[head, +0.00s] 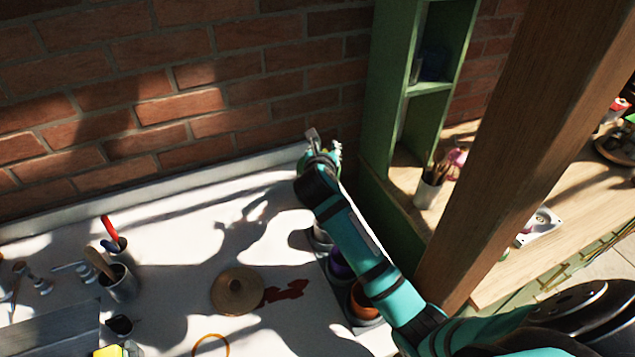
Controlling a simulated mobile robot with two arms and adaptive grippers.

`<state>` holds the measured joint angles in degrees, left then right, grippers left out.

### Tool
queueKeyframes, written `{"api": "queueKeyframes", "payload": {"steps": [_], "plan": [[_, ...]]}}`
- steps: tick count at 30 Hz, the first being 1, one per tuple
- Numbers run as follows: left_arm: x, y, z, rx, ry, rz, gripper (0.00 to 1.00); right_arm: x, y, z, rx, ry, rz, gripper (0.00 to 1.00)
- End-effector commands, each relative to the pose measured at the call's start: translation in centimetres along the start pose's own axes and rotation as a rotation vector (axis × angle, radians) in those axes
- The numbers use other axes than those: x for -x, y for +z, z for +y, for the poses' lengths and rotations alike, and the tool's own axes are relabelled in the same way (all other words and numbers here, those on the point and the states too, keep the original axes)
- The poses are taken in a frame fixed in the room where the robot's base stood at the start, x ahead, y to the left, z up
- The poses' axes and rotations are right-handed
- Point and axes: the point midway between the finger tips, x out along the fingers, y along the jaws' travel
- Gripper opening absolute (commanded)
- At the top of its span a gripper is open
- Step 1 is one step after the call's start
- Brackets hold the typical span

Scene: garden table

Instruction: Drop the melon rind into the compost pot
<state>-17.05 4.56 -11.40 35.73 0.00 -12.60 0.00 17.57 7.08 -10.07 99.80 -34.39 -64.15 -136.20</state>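My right arm reaches in from the lower right, and its gripper (323,144) is over the back of the white table, near the brick wall. The gripper is small and partly hidden by its own wrist, so I cannot tell whether it is open or holds anything. I cannot make out a melon rind. A row of pots stands beneath my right arm: a purple one (338,264) and an orange-brown one (363,302), both partly covered by the arm. I cannot tell which pot is for compost. My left gripper is not in view.
A round tan lid-like object (237,291) lies beside a red-brown patch (286,292) on the white table (180,235). A tool cup (119,283) stands left. A green shelf (415,100) and wooden post (535,130) rise at right. The back middle of the table is clear.

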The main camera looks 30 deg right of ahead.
Motion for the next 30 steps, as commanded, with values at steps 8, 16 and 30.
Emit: {"api": "queueKeyframes", "payload": {"steps": [8,16,30], "plan": [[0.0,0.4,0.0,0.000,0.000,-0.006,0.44,0.0,0.0,0.0,0.000,0.000,0.000,0.48],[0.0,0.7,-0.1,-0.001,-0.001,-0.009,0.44,1.4,0.0,0.0,0.000,0.001,-0.001,0.48],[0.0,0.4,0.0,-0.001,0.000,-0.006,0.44,10.5,0.0,0.1,0.000,0.002,0.000,0.48]]}}
